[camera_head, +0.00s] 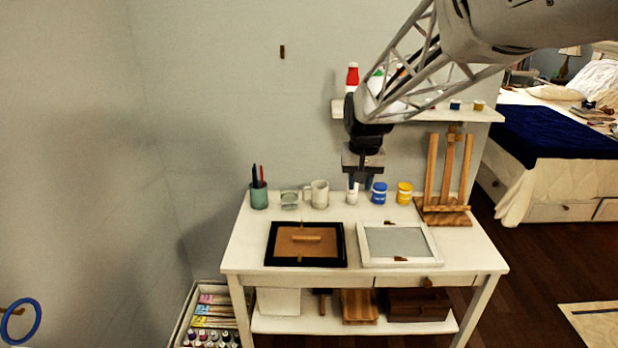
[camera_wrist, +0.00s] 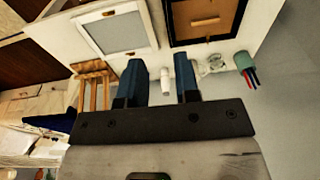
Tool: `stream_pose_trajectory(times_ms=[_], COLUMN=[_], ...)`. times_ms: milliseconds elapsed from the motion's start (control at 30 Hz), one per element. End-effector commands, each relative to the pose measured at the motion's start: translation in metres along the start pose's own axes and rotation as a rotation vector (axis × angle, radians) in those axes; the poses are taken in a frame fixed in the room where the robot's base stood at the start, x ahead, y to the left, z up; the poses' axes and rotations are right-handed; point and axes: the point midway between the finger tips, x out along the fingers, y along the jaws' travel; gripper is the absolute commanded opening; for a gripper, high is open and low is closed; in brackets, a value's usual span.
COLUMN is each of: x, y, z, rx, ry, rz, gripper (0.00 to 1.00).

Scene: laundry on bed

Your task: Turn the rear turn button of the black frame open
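The black frame (camera_head: 342,245) lies flat on the white table with its brown backing up and a small wooden bar (camera_head: 306,238) across the middle. Its rear turn button (camera_head: 302,225) is a small brass-coloured piece at the far edge; its exact angle is too small to tell. The front turn button (camera_head: 299,259) is at the near edge. My gripper (camera_head: 361,187) points down above the back of the table, right of and behind the black frame. In the wrist view its two blue fingers (camera_wrist: 158,75) are apart with nothing held between them. The black frame (camera_wrist: 172,22) is beyond them.
A white frame (camera_head: 363,246) lies right of the black one. A pen cup (camera_head: 259,197), glass (camera_head: 289,200), mug (camera_head: 320,194), white bottle (camera_head: 352,194), blue jar (camera_head: 379,192), yellow jar (camera_head: 404,193) and easel (camera_head: 446,185) line the back. A wall shelf (camera_head: 484,115) is above.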

Motion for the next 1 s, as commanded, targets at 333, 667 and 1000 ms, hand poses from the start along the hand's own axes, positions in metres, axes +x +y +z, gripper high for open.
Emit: stream_pose_trajectory(times_ms=[333,667,1000], x=[0.047,0.100,0.165], y=[-0.030,-0.060,-0.094], z=[-0.071,-0.132,-0.187], rx=[-0.004,-0.006,-0.007], ry=[-0.029,-0.052,-0.076], rz=[0.000,0.001,0.003], gripper=[0.30,0.30,0.30])
